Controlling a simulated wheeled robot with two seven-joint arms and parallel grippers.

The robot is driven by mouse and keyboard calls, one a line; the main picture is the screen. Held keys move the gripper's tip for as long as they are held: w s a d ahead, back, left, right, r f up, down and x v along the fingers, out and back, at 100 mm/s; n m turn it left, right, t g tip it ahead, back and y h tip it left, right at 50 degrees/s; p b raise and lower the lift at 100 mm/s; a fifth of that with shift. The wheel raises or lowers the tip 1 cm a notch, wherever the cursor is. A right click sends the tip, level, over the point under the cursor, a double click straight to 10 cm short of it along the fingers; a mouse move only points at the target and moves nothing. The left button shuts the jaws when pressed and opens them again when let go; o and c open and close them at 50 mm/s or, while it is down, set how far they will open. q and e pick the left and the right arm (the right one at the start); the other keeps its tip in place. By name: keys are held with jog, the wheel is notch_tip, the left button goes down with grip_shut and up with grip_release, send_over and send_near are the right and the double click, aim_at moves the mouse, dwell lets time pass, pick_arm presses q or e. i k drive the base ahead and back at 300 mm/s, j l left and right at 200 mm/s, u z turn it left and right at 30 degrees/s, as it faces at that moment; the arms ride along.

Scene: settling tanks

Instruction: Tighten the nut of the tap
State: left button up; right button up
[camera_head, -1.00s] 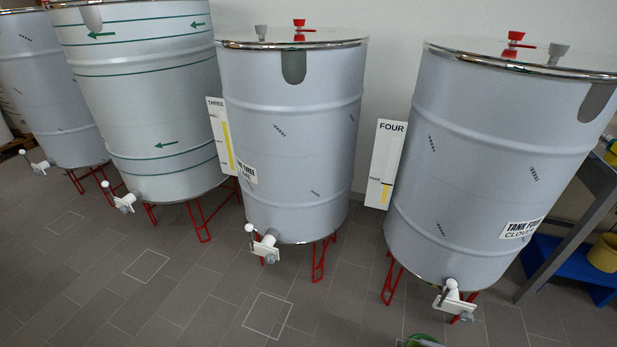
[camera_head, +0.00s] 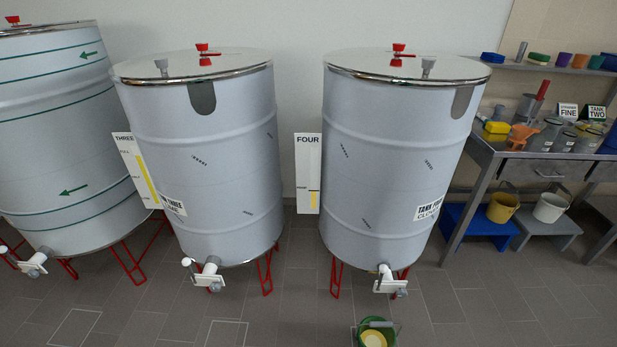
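Each tank has a white tap low on its front. The tap of tank four (camera_head: 386,274) is at lower right of centre, with a small yellowish spot beside its spout. The tap of tank three (camera_head: 208,269) is left of centre, and another tap (camera_head: 34,262) is on the green-striped tank at far left. The nuts are too small to tell apart clearly, and I cannot tell which is loose. Tank three (camera_head: 205,150) and tank four (camera_head: 385,150) stand on red legs. Neither of my grippers is in view.
A green bucket (camera_head: 376,335) with something yellow in it stands on the floor below tank four's tap. A metal workbench (camera_head: 520,150) with tools and jars is at right; yellow (camera_head: 502,208) and white (camera_head: 550,207) buckets sit on low stools beneath. The tiled floor in front is mostly clear.

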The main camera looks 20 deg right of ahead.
aim_at(401, 293)
jog(key=z, duration=1.35)
